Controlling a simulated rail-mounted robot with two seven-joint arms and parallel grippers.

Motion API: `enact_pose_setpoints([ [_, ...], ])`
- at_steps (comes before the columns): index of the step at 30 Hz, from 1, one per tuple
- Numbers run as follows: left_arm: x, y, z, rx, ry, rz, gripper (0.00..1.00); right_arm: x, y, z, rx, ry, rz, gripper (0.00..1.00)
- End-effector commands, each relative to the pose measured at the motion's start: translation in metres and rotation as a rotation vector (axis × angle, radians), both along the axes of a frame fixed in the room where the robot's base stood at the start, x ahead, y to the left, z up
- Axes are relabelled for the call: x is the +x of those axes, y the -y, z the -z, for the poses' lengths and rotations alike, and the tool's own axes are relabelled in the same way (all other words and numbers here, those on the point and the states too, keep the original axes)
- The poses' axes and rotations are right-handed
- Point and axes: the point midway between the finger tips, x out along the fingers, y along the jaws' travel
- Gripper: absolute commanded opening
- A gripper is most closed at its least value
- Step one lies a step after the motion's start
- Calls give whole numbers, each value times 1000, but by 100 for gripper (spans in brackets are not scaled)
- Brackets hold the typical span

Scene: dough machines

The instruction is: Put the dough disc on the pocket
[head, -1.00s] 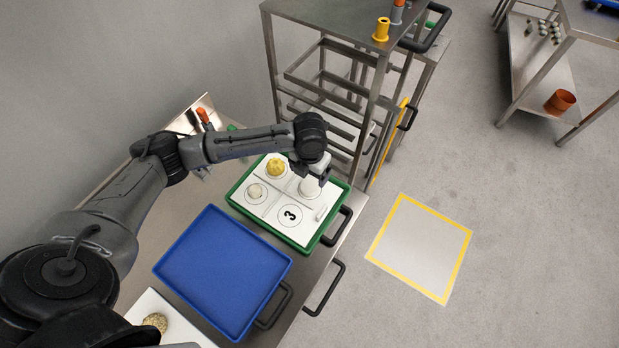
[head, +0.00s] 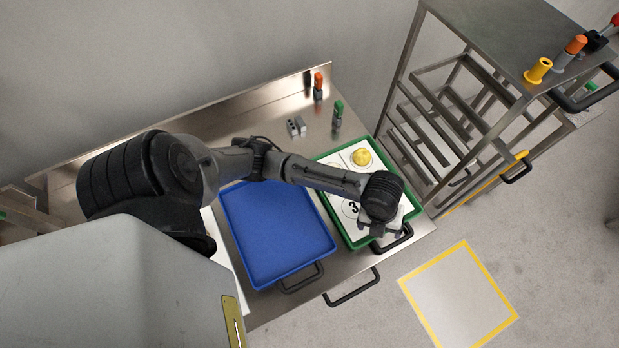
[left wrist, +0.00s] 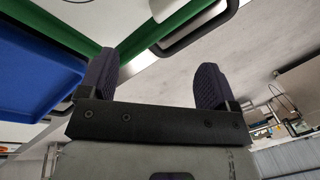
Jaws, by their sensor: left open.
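The green tray (head: 327,198) holds a white board with round pockets, one marked 3 (head: 352,208). A yellow dough disc (head: 361,157) sits in the pocket at the board's far side. My left gripper (head: 378,232) is over the tray's near right part, close to its handle, and hides much of the board. In the left wrist view its two purple fingers (left wrist: 156,66) are apart with nothing between them. The pale discs seen earlier are hidden by my arm. My right gripper is not in view.
A blue tray (head: 275,235) lies left of the green tray on the steel table. Orange-topped and green-topped items (head: 337,115) stand at the table's back. A steel rack (head: 450,110) stands to the right. A yellow-framed floor square (head: 458,292) is clear.

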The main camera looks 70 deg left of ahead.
Motion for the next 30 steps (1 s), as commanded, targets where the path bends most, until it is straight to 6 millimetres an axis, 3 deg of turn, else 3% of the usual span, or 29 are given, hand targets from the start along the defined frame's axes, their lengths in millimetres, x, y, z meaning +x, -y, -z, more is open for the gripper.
enact_pose_setpoints([
  [1, -20, 14, 8, -60, -13, -153, 83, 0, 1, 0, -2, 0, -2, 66],
  [3, -40, 23, 13, -126, -25, -387, 83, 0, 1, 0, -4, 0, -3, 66],
  [6, -67, 27, 18, -205, -50, -713, 83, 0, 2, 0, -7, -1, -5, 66],
  [15, -139, -1, 23, -335, -104, -1574, 83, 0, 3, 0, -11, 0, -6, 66],
  [21, -169, -20, 23, -356, -93, -1888, 83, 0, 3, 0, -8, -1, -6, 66],
  [30, -179, -28, 22, -361, -82, -1995, 83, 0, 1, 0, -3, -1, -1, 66],
])
